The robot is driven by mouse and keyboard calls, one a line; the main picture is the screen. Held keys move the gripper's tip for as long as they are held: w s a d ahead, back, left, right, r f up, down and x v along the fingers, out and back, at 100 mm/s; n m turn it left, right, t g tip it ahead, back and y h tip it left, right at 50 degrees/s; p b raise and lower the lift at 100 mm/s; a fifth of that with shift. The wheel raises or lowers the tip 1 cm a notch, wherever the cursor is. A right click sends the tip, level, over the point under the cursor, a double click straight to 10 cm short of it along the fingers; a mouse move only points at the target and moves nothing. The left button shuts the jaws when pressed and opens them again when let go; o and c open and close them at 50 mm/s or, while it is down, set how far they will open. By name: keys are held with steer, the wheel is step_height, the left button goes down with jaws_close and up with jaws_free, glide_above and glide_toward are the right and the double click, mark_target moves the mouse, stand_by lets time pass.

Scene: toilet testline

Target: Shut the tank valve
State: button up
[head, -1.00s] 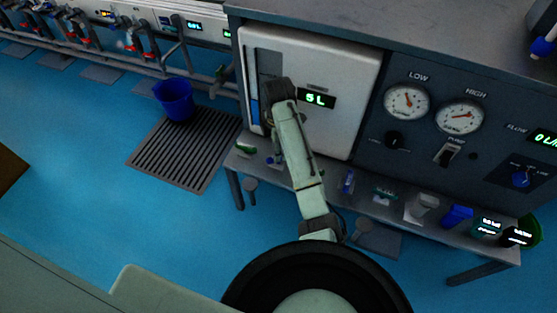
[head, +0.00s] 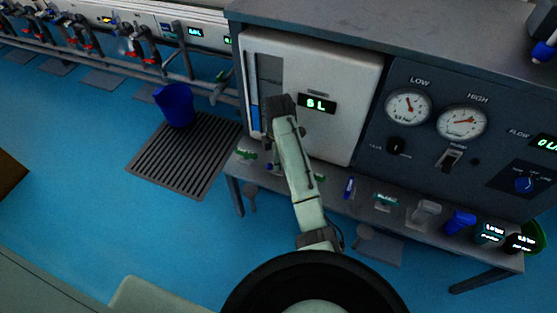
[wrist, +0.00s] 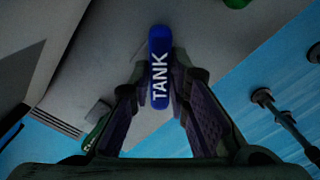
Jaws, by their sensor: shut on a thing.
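The tank valve's blue handle (wrist: 159,48), marked TANK in white, stands lengthwise between my fingers in the wrist view. My gripper (wrist: 163,88) is closed around it, one finger on each side, with the handle's far end sticking out past the fingertips. The handle's turning angle against its pipe cannot be told. In the head view my arm reaches to the front of the white tank panel (head: 345,85), which has a lit litre display (head: 317,104) and a level gauge with blue at its bottom (head: 255,118). My fingers and most of the valve are hidden behind my arm there.
A grey shelf (head: 400,217) below the panel carries several small handles and labelled fittings. Two dials (head: 408,107) and switches are at the right. A blue bucket (head: 175,105) stands on a floor grate (head: 185,155) at the left. The blue floor is open in front.

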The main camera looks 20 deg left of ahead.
jaws_close()
steer(key=shift+r+m+p, duration=0.1)
steer(key=shift+m+p, duration=0.2)
steer(key=shift+p, duration=0.25)
steer(key=shift+r+m+p, duration=0.15)
steer(key=shift+m+p, duration=0.75)
steer(key=shift+p, duration=0.35)
steer(key=m+p, duration=0.3)
steer(key=shift+f+m+p, duration=0.2)
steer(key=shift+m+p, duration=0.85)
steer(key=shift+m, duration=0.25)
steer(key=shift+f, duration=0.1)
